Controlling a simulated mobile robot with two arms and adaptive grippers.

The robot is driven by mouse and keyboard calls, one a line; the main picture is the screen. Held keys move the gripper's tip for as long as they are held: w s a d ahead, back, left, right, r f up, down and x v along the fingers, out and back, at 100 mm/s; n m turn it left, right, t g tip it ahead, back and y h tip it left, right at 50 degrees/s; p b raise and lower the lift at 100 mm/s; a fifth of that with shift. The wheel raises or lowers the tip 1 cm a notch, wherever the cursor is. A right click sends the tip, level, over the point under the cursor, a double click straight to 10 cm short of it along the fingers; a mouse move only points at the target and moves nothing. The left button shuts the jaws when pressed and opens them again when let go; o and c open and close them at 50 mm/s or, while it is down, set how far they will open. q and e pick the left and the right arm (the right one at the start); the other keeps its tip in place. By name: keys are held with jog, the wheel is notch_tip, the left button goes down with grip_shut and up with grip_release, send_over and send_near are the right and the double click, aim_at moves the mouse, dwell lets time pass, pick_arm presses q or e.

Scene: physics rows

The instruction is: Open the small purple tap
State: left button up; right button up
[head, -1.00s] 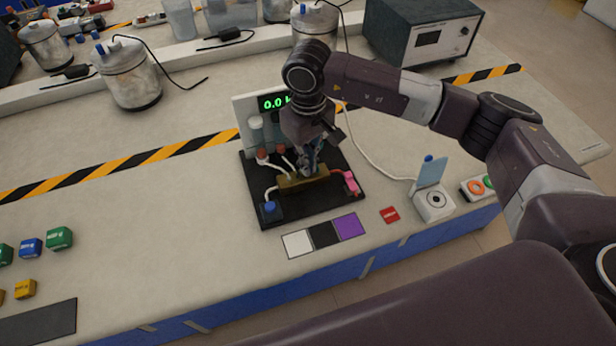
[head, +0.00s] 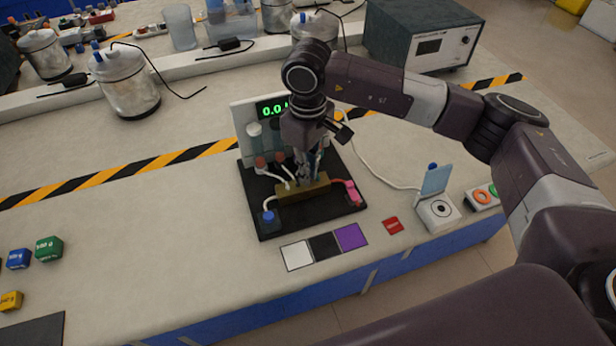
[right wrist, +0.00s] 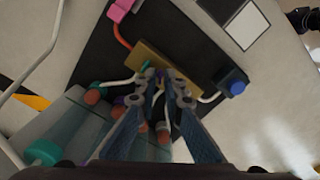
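The tap assembly is a brass-coloured block (head: 302,191) on a black base (head: 290,222), with thin tubes, a pink connector (head: 352,193) and a blue knob (head: 268,217). My right gripper (head: 308,178) points down at the block and hides part of it. In the right wrist view my right gripper (right wrist: 165,84) has its fingertips at the block's (right wrist: 165,66) edge, a narrow gap between them. A small purple bit (right wrist: 133,99) shows beside the left finger; I cannot tell if it is the purple tap. Whether the fingers hold anything is unclear. My left gripper is out of view.
Vials with coloured caps and a panel with a green display (head: 271,108) stand behind the block. White, black and purple squares (head: 350,237) lie in front. A red tag (head: 392,226) and a white device (head: 438,212) are to the right. The bench at left centre is clear.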

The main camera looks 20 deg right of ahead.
jog(key=shift+r+p, duration=1)
jog(key=shift+r, duration=2.35)
